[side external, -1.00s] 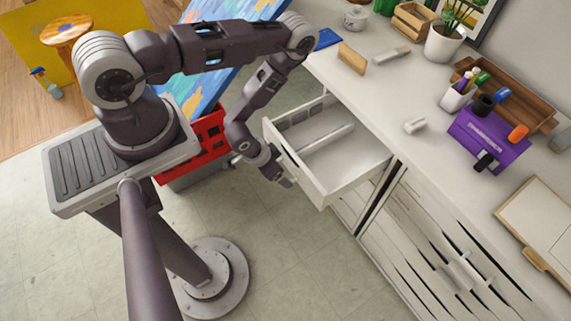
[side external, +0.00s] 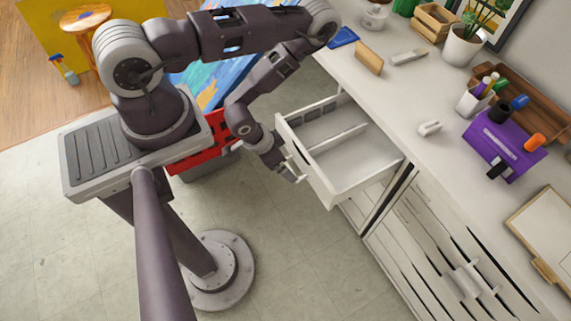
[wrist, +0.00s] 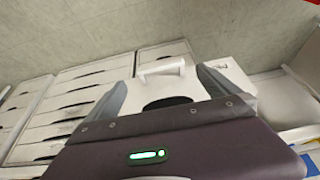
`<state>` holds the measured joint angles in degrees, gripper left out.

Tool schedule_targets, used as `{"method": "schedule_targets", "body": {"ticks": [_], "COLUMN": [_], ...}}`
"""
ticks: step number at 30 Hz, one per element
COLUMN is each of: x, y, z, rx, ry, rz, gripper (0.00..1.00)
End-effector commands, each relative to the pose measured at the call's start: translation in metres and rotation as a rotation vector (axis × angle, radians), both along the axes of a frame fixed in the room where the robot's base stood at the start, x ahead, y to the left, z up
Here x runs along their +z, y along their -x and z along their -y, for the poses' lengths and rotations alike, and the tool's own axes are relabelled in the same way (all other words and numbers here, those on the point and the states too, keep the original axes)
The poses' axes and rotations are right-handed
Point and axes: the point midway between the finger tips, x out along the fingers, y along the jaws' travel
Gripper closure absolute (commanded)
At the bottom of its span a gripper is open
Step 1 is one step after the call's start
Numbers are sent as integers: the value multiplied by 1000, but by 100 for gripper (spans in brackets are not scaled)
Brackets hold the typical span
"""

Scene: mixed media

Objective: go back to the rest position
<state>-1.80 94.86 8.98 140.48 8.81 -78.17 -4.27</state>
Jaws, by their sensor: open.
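My gripper (side external: 297,174) is at the front of the pulled-out white drawer (side external: 318,180), low on the left side of the counter. In the wrist view, the two grey fingers of my gripper (wrist: 164,76) stand wide apart with nothing clamped between them. The white drawer handle (wrist: 162,69) shows in the gap between the fingers. I cannot tell whether a finger touches the drawer. The drawer holds a divider and looks mostly empty inside.
The white counter (side external: 440,165) bears a purple box (side external: 500,145), a pen cup (side external: 475,98), a wooden block (side external: 369,58) and a potted plant (side external: 463,45). A red crate (side external: 195,152) stands beside my base. The floor (side external: 295,265) in front is clear.

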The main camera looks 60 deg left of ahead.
Motion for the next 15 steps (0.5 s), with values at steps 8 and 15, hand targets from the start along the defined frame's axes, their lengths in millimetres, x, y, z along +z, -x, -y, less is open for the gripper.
{"method": "schedule_targets", "body": {"ticks": [8, 15], "x": [13, 34], "y": [5, -25], "z": [0, -1], "rx": [0, 3], "ry": [1, -11], "rz": [0, 20], "gripper": [0, 0]}}
